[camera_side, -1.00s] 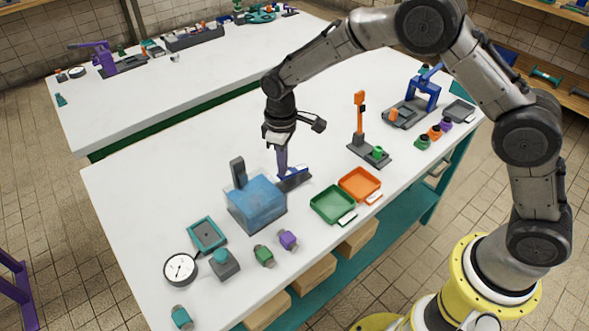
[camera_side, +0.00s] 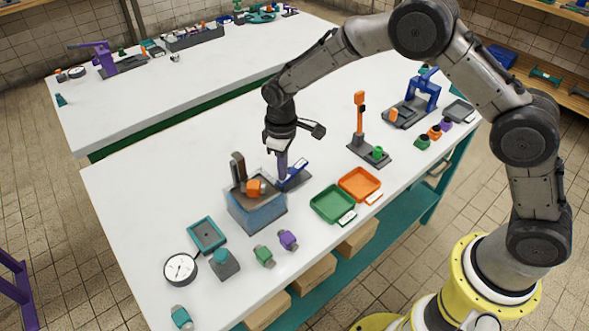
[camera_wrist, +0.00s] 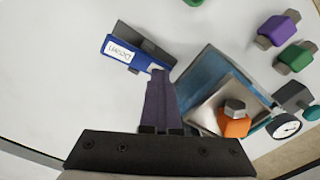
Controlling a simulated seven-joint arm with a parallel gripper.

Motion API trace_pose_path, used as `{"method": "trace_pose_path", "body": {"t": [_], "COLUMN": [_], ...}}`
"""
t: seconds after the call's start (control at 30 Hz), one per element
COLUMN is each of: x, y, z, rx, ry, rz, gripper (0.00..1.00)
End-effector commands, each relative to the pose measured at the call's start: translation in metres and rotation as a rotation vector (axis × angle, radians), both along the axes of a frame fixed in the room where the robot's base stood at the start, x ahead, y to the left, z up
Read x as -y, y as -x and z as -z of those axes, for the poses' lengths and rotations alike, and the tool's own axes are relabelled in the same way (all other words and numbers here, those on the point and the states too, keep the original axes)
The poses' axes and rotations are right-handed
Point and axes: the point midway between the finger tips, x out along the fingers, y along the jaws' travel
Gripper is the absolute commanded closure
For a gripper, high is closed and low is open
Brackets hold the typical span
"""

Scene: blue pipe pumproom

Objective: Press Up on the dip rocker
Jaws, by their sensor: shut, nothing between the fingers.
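The dip rocker, a blue paddle on a dark base, stands beside the dip tank in the side view (camera_side: 298,170). It is tilted, its right end raised. In the wrist view the rocker (camera_wrist: 118,50) shows a white label reading "Down", upside down; its other end is hidden behind my fingers. My gripper (camera_side: 282,181) points down, shut and empty, its purple fingertips at the rocker's left end near the tank. In the wrist view the fingertips (camera_wrist: 162,73) overlap that end and appear to touch it. The blue tank (camera_side: 258,213) has an orange part (camera_side: 255,187) at its top.
A green tray (camera_side: 331,204) and an orange tray (camera_side: 360,184) lie right of the tank. A purple part (camera_side: 288,240), a green part (camera_side: 264,256), a teal button box (camera_side: 225,264) and a dial gauge (camera_side: 180,268) lie in front.

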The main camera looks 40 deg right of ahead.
Motion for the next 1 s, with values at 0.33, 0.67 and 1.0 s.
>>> {"method": "trace_pose_path", "body": {"t": [0.33,0.67,1.0], "x": [0.0,0.0,0.0], "y": [0.001,0.0,0.0], "z": [-0.011,-0.039,-0.067], "rx": [-0.005,-0.001,-0.001], "ry": [0.002,0.0,0.001], "rz": [0.0,0.0,0.0], "gripper": [1.0,1.0,1.0]}}
